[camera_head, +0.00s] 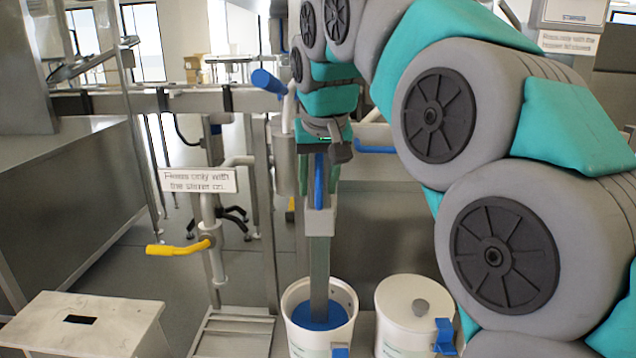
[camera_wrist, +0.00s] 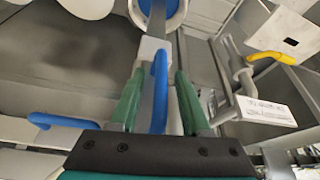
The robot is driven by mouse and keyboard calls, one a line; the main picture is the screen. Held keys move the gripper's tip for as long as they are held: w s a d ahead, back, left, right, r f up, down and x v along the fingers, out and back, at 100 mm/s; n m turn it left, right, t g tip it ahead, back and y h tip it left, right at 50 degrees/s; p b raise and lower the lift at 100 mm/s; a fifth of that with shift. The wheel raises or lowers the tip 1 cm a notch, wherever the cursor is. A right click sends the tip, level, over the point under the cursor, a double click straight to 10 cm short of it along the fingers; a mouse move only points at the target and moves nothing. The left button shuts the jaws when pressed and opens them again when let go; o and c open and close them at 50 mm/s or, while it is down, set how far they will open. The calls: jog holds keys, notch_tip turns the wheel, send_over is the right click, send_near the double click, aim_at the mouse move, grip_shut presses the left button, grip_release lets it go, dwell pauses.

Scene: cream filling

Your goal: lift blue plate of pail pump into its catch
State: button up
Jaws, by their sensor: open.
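A white pail (camera_head: 290,335) stands at the bottom centre of the head view, with a round blue surface (camera_head: 338,316) inside that looks like the blue plate. A flat metal bar (camera_head: 319,265) rises from it to a pale block carrying an upright blue handle (camera_head: 319,185). My gripper (camera_wrist: 159,72) is open, its green fingers on either side of the blue handle (camera_wrist: 159,100) in the wrist view. Narrow gaps show beside the handle there. The pail's rim (camera_wrist: 137,14) shows at the top of the wrist view. I cannot make out the catch.
A lidded white pail (camera_head: 395,318) stands right of the open one. A yellow lever (camera_head: 178,249) sticks out from a pipe at left, under a sign (camera_head: 198,180). Other blue handles (camera_head: 268,82) lie near the arm. A step stool (camera_head: 85,325) stands at lower left.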

jog(key=shift+w+f, duration=0.1)
jog(key=shift+f, duration=0.2)
jog(key=shift+c, duration=0.2)
grip_shut()
dwell(1.1)
